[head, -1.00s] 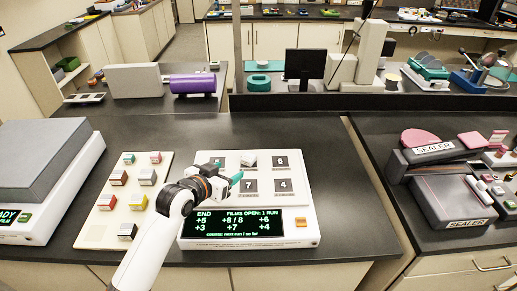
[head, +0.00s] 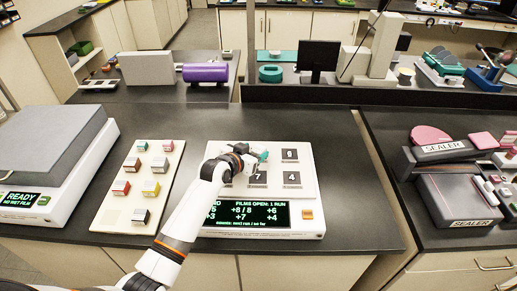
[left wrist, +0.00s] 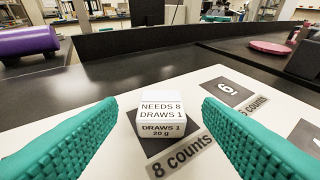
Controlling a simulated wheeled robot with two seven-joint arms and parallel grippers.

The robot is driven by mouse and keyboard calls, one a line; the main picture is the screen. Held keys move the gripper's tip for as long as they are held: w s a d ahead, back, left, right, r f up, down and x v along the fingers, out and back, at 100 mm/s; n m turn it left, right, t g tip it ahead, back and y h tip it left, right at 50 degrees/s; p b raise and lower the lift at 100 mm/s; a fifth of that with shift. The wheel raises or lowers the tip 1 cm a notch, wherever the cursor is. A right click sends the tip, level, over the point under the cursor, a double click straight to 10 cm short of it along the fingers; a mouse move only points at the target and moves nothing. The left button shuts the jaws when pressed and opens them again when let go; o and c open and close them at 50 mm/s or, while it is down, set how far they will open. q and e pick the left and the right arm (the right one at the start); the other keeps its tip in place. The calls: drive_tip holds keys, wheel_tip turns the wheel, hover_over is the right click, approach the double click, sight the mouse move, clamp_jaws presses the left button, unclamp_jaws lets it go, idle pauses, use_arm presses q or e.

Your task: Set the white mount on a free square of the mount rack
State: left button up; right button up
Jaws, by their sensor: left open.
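The white mount (left wrist: 160,118) stands upright on the dark square marked "8 counts" of the profiler's top; its faces read "NEEDS 8 DRAWS 1" and "20 g". My left gripper (left wrist: 160,112) is open, its two teal fingers on either side of the mount with gaps, the mount a little ahead. In the head view my left gripper (head: 262,153) is over the profiler's back row and hides the mount. The mount rack (head: 113,213) is the cream board left of the profiler, with several coloured mounts; its front-left area looks bare. My right gripper is not in view.
The profiler (head: 311,229) has a lit green display and more numbered squares, such as 6 (head: 290,155), 7 and 4. A grey-topped instrument (head: 45,145) reading "READY" stands left of the rack. A sealer (head: 458,200) stands on the right bench. Dark bench behind the profiler is clear.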

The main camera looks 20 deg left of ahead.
sight(256, 151)
use_arm(q)
drive_tip(key=shift+x, duration=1.05)
drive_tip(key=shift+s, duration=0.15)
drive_tip(key=shift+c, duration=0.9)
drive_tip(key=c, duration=0.9)
drive_tip(key=shift+o, duration=0.2)
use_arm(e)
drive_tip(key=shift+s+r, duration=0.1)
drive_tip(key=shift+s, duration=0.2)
use_arm(q)
drive_tip(key=shift+r, duration=0.1)
wheel_tip(256, 151, up, 10)
drive_tip(key=shift+f+b, duration=0.1)
drive_tip(key=shift+b, duration=0.7)
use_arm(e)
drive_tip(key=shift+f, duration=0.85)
